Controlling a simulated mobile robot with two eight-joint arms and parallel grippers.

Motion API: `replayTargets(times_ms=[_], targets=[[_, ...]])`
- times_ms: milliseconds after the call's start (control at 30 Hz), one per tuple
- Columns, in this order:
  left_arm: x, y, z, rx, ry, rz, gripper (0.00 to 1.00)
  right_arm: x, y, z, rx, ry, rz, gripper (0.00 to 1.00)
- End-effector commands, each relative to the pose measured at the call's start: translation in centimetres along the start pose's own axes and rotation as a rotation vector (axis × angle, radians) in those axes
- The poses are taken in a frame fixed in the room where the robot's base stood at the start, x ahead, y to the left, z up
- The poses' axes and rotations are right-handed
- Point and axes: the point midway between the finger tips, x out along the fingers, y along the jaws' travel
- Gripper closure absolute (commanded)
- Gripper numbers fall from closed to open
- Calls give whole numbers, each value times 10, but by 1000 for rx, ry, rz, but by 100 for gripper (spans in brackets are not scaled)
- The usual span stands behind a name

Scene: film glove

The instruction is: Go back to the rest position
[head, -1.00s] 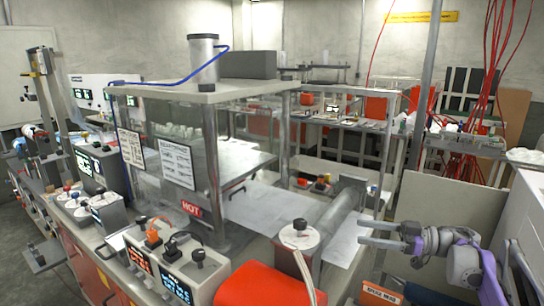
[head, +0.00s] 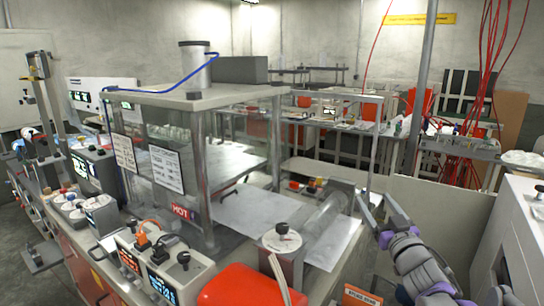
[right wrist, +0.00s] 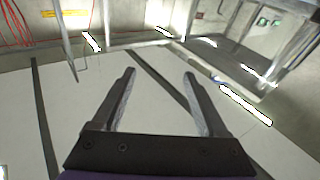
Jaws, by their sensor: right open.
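My right gripper (head: 374,201) is at the lower right of the head view, on a grey and purple arm. Its two fingers point up and away, apart from each other with nothing between them. My left gripper is not in view.
A glass-walled enclosure (head: 185,98) with a metal cylinder on top stands left of centre. A clear roller (head: 328,213) and a red-orange cover (head: 250,288) lie left of my right arm. A pale panel (head: 440,215) stands behind it, and a white cabinet (head: 525,220) stands at the right edge.

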Motion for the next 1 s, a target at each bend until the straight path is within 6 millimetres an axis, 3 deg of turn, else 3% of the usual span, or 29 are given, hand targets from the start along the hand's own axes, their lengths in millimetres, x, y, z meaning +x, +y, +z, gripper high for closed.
replayTargets(times_ms=[67, 267, 400, 600, 700, 800, 1000], targets=[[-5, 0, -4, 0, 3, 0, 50, -33, 0, 16, 12, -115, 122, 24], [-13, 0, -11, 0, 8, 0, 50, -146, -22, 100, 59, -529, 293, 24], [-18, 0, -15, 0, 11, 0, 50, -230, -58, 156, 92, -816, 273, 24], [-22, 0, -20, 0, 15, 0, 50, -330, -112, 210, 126, -1126, 147, 24], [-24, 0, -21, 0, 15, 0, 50, -361, -130, 223, 137, -1216, 90, 24], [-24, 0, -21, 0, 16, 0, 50, -377, -139, 229, 142, -1264, 56, 24], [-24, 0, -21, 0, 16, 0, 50, -380, -141, 230, 143, -1273, 49, 24]])
